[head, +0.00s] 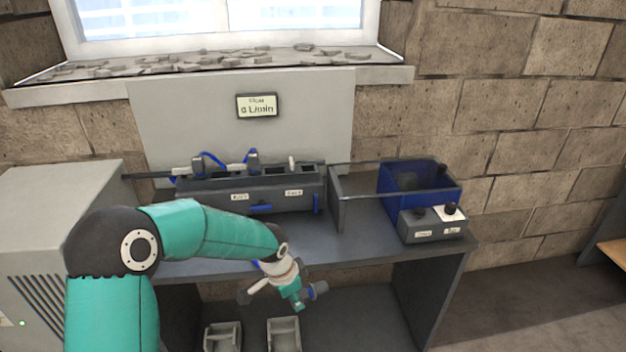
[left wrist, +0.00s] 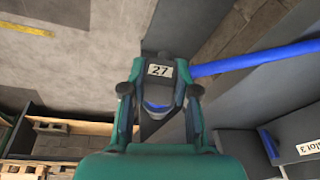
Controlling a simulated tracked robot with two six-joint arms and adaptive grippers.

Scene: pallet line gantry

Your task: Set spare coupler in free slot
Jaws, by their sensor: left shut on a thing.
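My left gripper (head: 290,284) is in front of the bench's front edge in the head view, pointing down and right. In the left wrist view its fingers (left wrist: 160,98) are closed on both sides of a dark coupler (left wrist: 160,73) with a white label reading 27 and a blue band. The dark slotted rack (head: 265,202) stands at the back of the bench. My right gripper is not in view.
A blue bin (head: 421,206) and a grey control box (head: 432,228) stand at the bench's right. An upright divider (head: 337,200) separates them from the rack. Two small trays (head: 284,336) lie below. A blue tube (left wrist: 255,58) runs rightward behind the coupler.

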